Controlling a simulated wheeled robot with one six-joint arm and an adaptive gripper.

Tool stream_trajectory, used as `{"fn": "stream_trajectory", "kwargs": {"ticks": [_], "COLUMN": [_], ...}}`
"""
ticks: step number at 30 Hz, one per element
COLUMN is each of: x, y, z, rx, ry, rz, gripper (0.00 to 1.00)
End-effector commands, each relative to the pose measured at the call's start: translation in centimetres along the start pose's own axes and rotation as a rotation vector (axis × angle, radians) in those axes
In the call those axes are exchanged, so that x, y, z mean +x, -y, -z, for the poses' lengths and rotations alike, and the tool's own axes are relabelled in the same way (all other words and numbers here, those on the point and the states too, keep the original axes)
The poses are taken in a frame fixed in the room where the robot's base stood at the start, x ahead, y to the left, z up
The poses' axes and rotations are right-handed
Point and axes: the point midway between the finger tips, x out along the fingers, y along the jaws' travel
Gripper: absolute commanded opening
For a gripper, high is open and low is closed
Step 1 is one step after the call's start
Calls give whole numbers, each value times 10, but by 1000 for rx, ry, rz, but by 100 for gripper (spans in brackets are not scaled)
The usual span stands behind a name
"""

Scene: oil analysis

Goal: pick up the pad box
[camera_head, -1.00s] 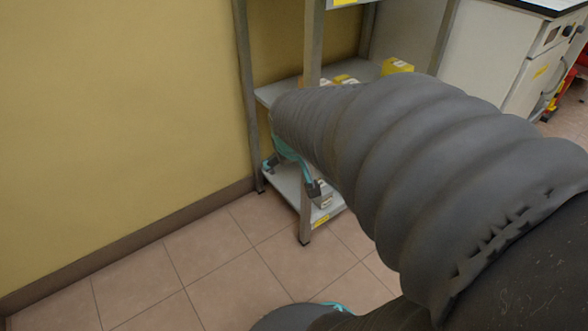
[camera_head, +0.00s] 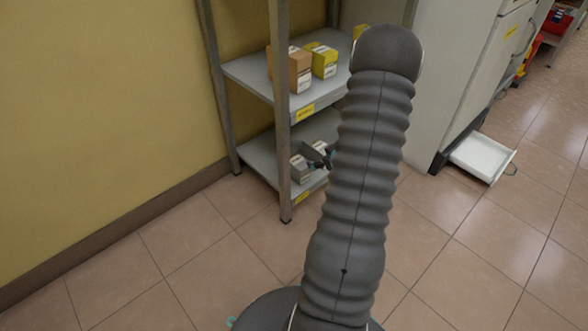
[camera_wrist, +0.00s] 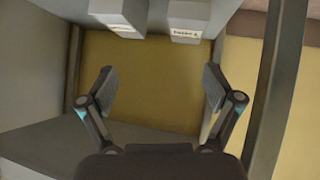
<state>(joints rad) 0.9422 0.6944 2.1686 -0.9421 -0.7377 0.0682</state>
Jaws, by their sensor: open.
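Two small grey-and-white boxes sit on the lower shelf; I cannot tell which is the pad box. In the wrist view a left box (camera_wrist: 120,16) and a right box (camera_wrist: 188,22) with a printed label show at the top edge, both cut off. My gripper (camera_wrist: 160,88) is open and empty, its fingers apart, with the boxes beyond the fingertips.
The lower shelf (camera_head: 258,160) lies under an upper shelf (camera_head: 252,76) holding an orange box (camera_head: 300,70) and yellow boxes (camera_head: 322,60). A metal post (camera_head: 281,110) stands at the front corner. A white open drawer (camera_head: 482,158) juts out low at right. Floor in front is clear.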

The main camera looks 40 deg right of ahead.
Motion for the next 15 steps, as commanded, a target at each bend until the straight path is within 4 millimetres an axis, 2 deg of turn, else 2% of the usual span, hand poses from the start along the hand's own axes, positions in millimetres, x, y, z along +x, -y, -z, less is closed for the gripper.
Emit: {"fn": "stream_trajectory", "kwargs": {"ticks": [1, 6, 11, 15], "x": [9, 18, 16, 22], "y": [3, 16, 24, 28], "z": [-17, -40, -50, -49], "rx": [15, 50, 80, 87], "ry": [-50, -236, -338, -370], "rz": [33, 136, 189, 206], "gripper": [90, 90, 90, 90]}}
